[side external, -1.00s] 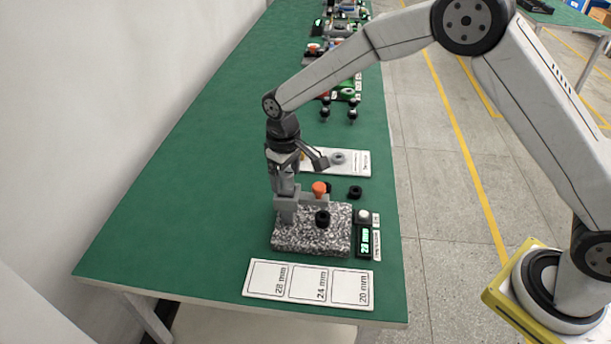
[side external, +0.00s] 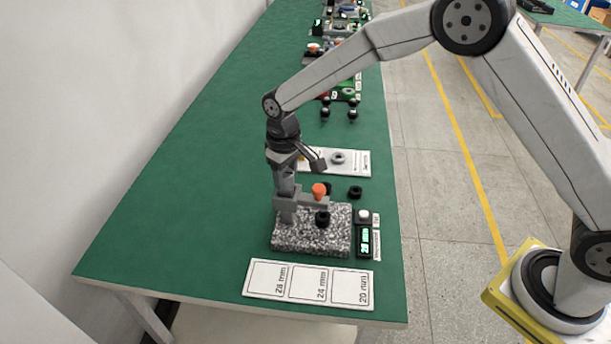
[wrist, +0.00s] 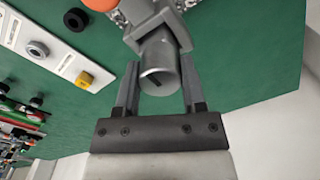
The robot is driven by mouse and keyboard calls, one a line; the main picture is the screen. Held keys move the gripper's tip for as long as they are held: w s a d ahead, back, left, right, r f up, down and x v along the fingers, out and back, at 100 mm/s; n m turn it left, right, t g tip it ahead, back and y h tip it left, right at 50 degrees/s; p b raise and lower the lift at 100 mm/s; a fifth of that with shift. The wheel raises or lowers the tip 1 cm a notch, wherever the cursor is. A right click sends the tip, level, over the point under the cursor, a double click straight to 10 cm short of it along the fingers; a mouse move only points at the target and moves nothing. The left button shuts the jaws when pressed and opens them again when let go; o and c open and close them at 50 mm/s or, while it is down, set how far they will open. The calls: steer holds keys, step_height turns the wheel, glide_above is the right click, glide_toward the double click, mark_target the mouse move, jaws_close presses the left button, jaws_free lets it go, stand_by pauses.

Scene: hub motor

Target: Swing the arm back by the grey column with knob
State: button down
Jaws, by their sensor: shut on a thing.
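The grey column with knob (side external: 287,213) stands upright at the left rear of the speckled stone base (side external: 305,240). A grey arm (side external: 314,203) reaches right from the column, with an orange knob (side external: 318,190) at its outer part. My gripper (side external: 284,188) points down over the column. In the wrist view my gripper (wrist: 159,88) has one finger on each side of the column's round grey top (wrist: 159,66) and is shut on it. The orange knob shows at the top edge of the wrist view (wrist: 100,4). A black ring (side external: 322,218) sits on the stone base near the arm.
A small green-lit display (side external: 364,242) stands right of the base. A white card (side external: 307,284) marked 28, 24 and 20 mm lies in front. The bench is clear to the left.

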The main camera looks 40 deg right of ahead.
steer(key=m, duration=2.1)
steer(key=shift+m, duration=0.3)
steer(key=m, duration=0.3)
steer(key=shift+m, duration=2.2)
steer(key=shift+c, duration=0.8)
jaws_free()
